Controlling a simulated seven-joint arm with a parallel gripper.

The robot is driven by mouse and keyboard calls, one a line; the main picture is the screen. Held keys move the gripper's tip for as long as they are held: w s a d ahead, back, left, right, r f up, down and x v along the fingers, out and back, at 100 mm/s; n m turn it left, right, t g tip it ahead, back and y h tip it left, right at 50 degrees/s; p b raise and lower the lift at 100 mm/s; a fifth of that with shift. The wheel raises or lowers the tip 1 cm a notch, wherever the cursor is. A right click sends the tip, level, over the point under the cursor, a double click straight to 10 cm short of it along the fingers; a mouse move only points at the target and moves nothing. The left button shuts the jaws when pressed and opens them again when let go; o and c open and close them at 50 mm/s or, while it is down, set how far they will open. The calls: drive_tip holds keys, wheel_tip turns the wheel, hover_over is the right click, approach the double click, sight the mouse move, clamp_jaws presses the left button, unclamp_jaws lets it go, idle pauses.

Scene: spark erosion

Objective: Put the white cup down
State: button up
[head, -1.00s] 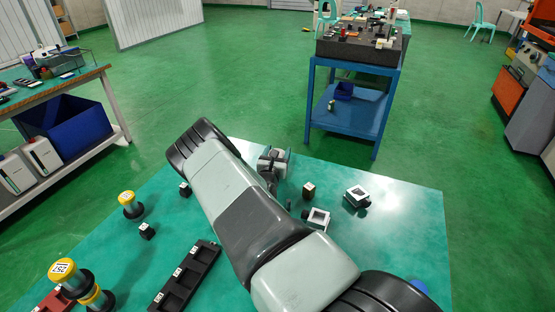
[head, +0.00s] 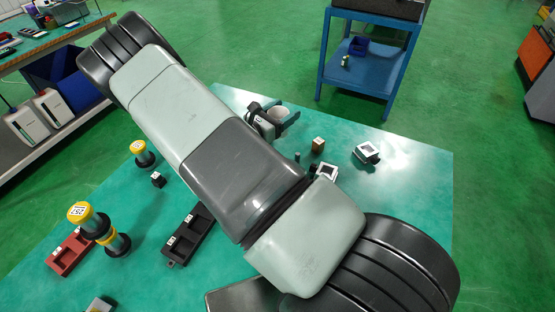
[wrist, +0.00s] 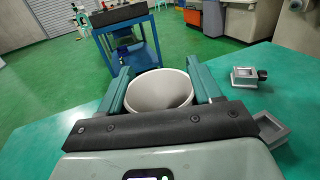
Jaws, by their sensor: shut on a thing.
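The white cup (wrist: 160,92) is held between the two green fingers of my gripper (wrist: 158,80) in the wrist view. Its open rim faces up towards the camera and its inside looks empty. In the head view the cup (head: 277,114) shows small between the fingers of my gripper (head: 284,118), close to the far edge of the green table (head: 400,180). My arm crosses in front of much of the table. Whether the cup's base touches the table is hidden.
A small brown block (head: 318,145) and two white-and-black fixtures, one nearer (head: 326,172) and one farther right (head: 367,153), sit right of my gripper. Yellow-topped spools (head: 143,153), a black tray (head: 187,234) and a red tray (head: 70,252) are at left. A blue cart (head: 362,65) stands beyond.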

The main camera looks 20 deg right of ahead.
drive_tip(key=shift+s+a+f+m+g, duration=0.15)
drive_tip(key=shift+s+a+f+g, duration=0.1)
drive_tip(key=shift+s, duration=0.25)
drive_tip(key=shift+s+a+f+m+g, duration=0.1)
drive_tip(key=shift+s+a+m+g, duration=0.1)
drive_tip(key=shift+s, duration=0.3)
wheel_tip(320, 180, down, 5)
drive_tip(key=shift+s+f, duration=0.1)
drive_tip(key=shift+f, duration=2.1)
drive_tip(key=o, duration=1)
drive_tip(key=shift+f, duration=0.15)
drive_tip(key=shift+o, duration=0.2)
